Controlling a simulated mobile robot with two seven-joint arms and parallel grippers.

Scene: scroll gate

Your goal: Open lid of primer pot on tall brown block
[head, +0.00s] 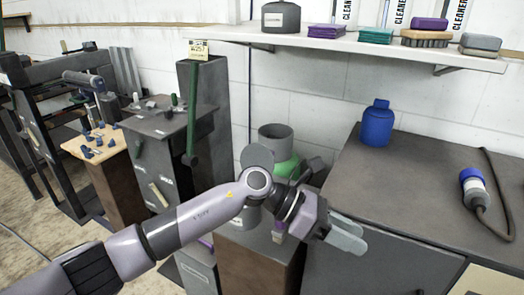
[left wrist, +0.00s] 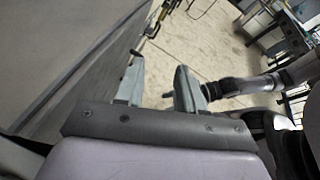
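The tall brown block (head: 245,265) stands at the lower middle of the head view. A grey pot (head: 247,216) on it is mostly hidden behind my left arm. A grey round disc (head: 258,158) shows upright just above my arm's joint; I cannot tell for sure whether it is the pot's raised lid. My left gripper (head: 348,234) is right of the block, in front of the grey cabinet, away from the pot. Its fingers are apart and empty, as the left wrist view (left wrist: 158,90) shows. Another arm of mine shows there, its end mostly hidden behind a finger.
A grey cabinet (head: 375,260) fills the right, bearing a blue bottle (head: 377,124) and a corded tool (head: 475,188). A green container (head: 283,168) stands behind my arm. A dark cabinet with a green lever (head: 191,125) stands left. A wall shelf (head: 350,46) runs above.

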